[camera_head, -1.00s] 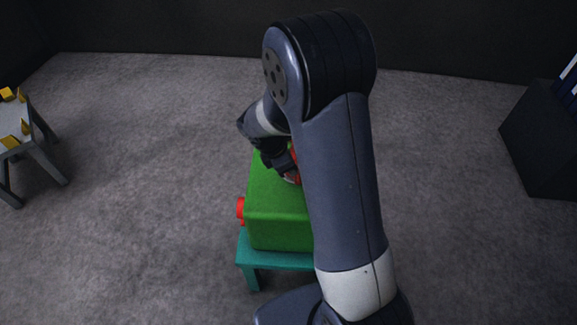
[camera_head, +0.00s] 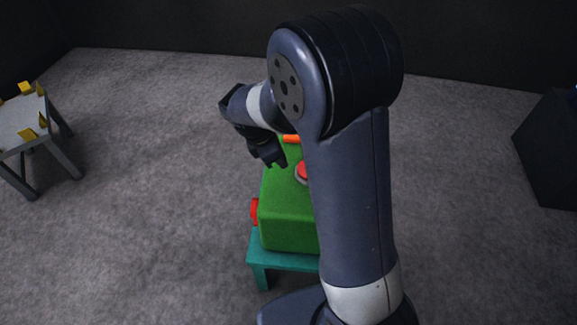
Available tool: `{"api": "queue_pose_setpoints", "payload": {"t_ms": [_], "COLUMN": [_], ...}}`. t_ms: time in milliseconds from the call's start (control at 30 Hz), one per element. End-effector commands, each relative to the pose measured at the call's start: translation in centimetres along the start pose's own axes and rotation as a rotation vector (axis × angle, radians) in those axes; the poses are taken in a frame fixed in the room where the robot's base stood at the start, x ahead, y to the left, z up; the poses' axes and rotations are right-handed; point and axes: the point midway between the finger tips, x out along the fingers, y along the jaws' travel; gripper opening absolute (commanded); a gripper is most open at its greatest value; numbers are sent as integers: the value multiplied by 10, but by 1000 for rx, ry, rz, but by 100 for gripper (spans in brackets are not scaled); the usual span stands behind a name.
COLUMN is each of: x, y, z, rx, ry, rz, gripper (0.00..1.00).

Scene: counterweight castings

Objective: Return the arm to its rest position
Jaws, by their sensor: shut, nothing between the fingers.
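My gripper (camera_head: 275,162) is in the middle of the head view, at the end of my bent arm. It points down and is shut, with nothing held. It hangs in front of the far left part of a green box (camera_head: 288,215) in the picture. The box has a red round part (camera_head: 303,172) on top, a red knob (camera_head: 254,212) on its left side and an orange piece (camera_head: 291,138) at its far end. My upper arm hides the right side of the box.
The green box stands on a teal table (camera_head: 285,261). A grey table (camera_head: 22,128) with yellow blocks (camera_head: 27,134) stands at the left. A dark cabinet (camera_head: 550,150) is at the right edge. The grey floor between them is clear.

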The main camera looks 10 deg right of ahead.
Motion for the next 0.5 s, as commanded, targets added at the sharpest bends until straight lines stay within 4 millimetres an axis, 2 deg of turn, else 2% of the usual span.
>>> {"api": "queue_pose_setpoints", "payload": {"t_ms": [33,200,500], "x": [-9,-22,-24], "y": [1,1,1], "z": [0,0,0], "rx": [0,0,0], "ry": [1,0,-1], "rz": [4,1,0], "gripper": [0,0,0]}}
